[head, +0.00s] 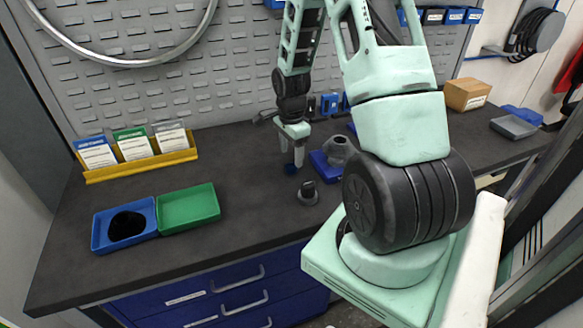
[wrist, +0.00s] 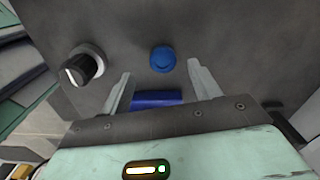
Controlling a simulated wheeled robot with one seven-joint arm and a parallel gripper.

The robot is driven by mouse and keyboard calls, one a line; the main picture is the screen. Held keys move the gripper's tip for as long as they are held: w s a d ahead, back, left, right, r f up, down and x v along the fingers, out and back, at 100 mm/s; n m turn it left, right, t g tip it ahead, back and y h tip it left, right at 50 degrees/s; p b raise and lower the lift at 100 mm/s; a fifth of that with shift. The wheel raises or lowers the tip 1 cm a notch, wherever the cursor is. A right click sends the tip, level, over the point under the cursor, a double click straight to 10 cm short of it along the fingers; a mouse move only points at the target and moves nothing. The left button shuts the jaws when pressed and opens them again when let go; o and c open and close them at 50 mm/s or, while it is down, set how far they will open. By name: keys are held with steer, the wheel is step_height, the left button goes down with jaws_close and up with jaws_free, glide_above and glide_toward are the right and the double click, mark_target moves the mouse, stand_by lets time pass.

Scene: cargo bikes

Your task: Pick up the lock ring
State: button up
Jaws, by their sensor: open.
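A small blue round piece, which looks like the lock ring (head: 291,169), stands on the dark bench top. It also shows in the wrist view (wrist: 162,58) as a blue disc with a raised round centre. My gripper (head: 291,157) points down just above it, with its fingers apart. In the wrist view my gripper (wrist: 158,70) is open and empty. The blue piece lies between the lines of the two fingertips, slightly beyond them, and neither finger visibly touches it.
A black knob-like part on a grey base (head: 308,193) stands close by. A blue holder (head: 320,161) with a grey part is right of my gripper. A blue tray (head: 98,235) holding something black and a green tray (head: 189,207) lie left. The bench between is clear.

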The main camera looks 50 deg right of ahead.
mark_target(292, 166)
steer(key=shift+w+d+f+p, duration=0.15)
steer(key=shift+f+p, duration=0.1)
steer(key=shift+f, duration=0.9)
steer(key=shift+s+d+f+p, duration=0.1)
steer(key=shift+f+p, duration=0.15)
steer(key=shift+f, duration=0.85)
steer(key=c, duration=1.1)
steer(key=shift+o, duration=0.2)
steer(key=shift+r, duration=0.1)
